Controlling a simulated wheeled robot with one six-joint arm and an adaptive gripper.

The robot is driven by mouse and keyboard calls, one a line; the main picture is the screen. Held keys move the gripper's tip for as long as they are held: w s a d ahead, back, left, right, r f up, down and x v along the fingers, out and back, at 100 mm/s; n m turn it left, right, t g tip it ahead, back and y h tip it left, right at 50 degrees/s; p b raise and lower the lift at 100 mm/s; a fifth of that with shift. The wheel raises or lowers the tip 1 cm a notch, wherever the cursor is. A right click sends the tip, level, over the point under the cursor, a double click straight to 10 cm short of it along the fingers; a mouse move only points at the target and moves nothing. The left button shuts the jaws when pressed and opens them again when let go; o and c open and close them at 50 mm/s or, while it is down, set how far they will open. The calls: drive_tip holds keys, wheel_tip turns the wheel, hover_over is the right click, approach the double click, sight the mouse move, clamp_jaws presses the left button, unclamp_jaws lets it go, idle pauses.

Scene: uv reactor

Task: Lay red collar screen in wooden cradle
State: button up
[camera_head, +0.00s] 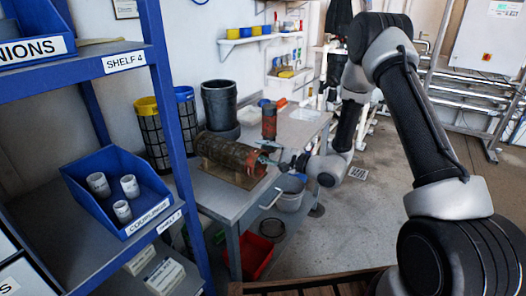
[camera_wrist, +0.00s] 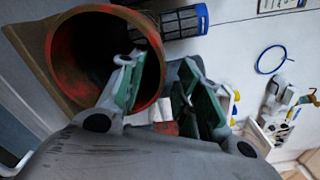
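The red collar screen (camera_head: 232,152) is a dark, rusty-looking cylinder with a red end. It lies on its side in the wooden cradle (camera_head: 240,180) on the grey bench. My gripper (camera_head: 277,160) is at its red right end. In the wrist view, the screen's round red rim (camera_wrist: 57,60) faces me with a dark hollow inside. One green-padded finger of my gripper (camera_wrist: 165,80) reaches into the opening and the other is outside the rim, with a gap between them. Part of the rim is hidden behind the inner finger. A brown wooden edge of the cradle (camera_wrist: 33,48) shows at left.
Yellow-collar (camera_head: 148,130) and blue-collar (camera_head: 185,110) screens stand behind the bench, beside a black cylinder (camera_head: 220,103). A red-brown cylinder (camera_head: 269,121) stands upright behind my gripper. A blue shelf rack (camera_head: 172,110) is at left, a bucket (camera_head: 290,192) below the bench edge.

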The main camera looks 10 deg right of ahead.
drive_tip(key=v, duration=1.2)
